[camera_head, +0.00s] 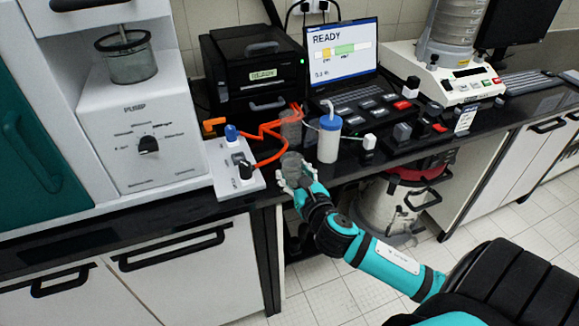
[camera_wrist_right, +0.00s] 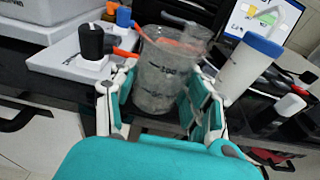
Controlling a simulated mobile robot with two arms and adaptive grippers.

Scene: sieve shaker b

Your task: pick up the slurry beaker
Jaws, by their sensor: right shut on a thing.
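The slurry beaker (camera_head: 292,166) is a clear, greyish glass at the front edge of the black bench. It also shows in the right wrist view (camera_wrist_right: 156,82), upright between the fingers. My right gripper (camera_head: 296,178) is shut on it, with one finger on each side (camera_wrist_right: 160,95). I cannot tell whether the beaker's base still touches the bench. My left gripper is in neither view.
A second clear vessel (camera_head: 291,127) stands just behind, beside orange tubing (camera_head: 268,132). A white bottle with a blue cap (camera_head: 329,138) is close on the right. A white knob panel (camera_head: 232,168) is on the left. A laptop (camera_head: 343,60) stands behind.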

